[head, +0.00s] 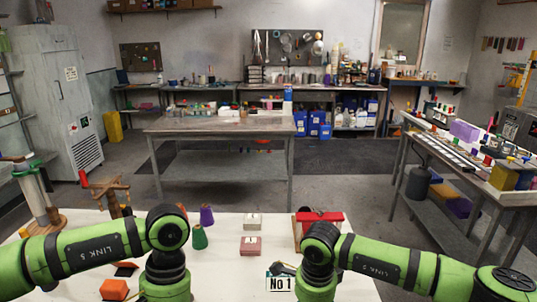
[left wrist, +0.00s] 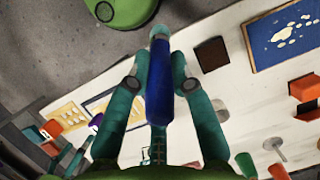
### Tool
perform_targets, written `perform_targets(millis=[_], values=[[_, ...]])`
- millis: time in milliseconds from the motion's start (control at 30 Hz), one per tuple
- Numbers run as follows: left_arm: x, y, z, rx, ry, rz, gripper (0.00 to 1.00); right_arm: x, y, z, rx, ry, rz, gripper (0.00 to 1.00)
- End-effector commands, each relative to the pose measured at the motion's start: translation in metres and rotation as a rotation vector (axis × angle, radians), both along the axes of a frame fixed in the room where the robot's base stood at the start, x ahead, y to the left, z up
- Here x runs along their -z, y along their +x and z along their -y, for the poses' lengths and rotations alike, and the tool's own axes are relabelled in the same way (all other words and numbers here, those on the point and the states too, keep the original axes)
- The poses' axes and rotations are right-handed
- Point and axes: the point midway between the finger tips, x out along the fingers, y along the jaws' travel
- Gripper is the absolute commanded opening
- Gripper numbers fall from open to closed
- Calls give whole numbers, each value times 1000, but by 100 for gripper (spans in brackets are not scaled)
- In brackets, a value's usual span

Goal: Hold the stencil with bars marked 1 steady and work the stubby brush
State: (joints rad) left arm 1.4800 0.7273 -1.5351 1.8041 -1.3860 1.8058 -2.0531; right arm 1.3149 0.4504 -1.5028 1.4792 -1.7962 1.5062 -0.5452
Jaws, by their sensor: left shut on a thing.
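My left gripper (left wrist: 160,88) shows in the left wrist view with its teal fingers shut on an upright dark blue handle-like thing (left wrist: 159,65) with a pale, blurred end. Whether this is the stubby brush I cannot tell. A small card reading "No 1" (head: 281,283) shows between my arms at the bottom of the head view. In the left wrist view, yellow-and-white panels (left wrist: 68,108) lie on the white table at the left; a stencil with bars cannot be made out for sure. My right gripper is out of both views.
The white table (head: 225,262) holds a purple cone (head: 206,215), a green cone (head: 199,237), a pink box (head: 251,246), a white box (head: 253,220) and an orange block (head: 113,289). A blue board with pale patches (left wrist: 290,38) lies at upper right in the wrist view.

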Motion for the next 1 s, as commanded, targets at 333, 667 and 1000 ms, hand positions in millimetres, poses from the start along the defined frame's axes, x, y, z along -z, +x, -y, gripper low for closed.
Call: perform_targets(millis=[333, 667, 1000], values=[[36, 0, 0, 0, 0, 0, 0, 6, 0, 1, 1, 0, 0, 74], [49, 0, 0, 0, 0, -1, 0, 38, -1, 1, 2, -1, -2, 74], [90, 0, 0, 0, 0, 0, 0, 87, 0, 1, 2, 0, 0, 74]])
